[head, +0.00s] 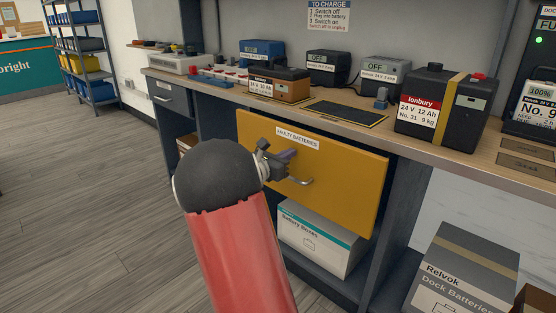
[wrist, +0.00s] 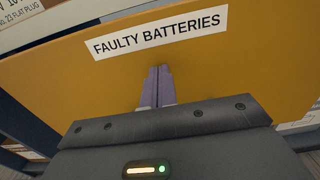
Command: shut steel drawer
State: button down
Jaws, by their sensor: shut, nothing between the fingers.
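A yellow drawer front (head: 340,185) labelled "FAULTY BATTERIES" hangs under the workbench, with a curved metal handle (head: 300,181). It also fills much of the wrist view (wrist: 245,75). How far it stands out from the bench is hard to tell. A smaller grey, steel-coloured drawer (head: 178,98) with a bar handle is at the bench's left end; it looks about flush. My gripper (head: 290,154) is in front of the yellow front, just below the label and above the handle. Its purple fingers (wrist: 158,85) are together and empty, pointing at the yellow panel. Contact with it cannot be told.
The workbench (head: 480,158) carries chargers and batteries, including a large Ionbury battery (head: 440,105). A Battery Boxes carton (head: 315,240) sits below the yellow front. A Relvok carton (head: 465,270) is at the lower right. The floor (head: 80,200) at left is clear.

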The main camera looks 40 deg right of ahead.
aim_at(299, 147)
jog(key=shift+d, duration=0.25)
jog(key=d, duration=0.5)
jog(key=shift+w, duration=0.2)
jog(key=shift+r, duration=0.2)
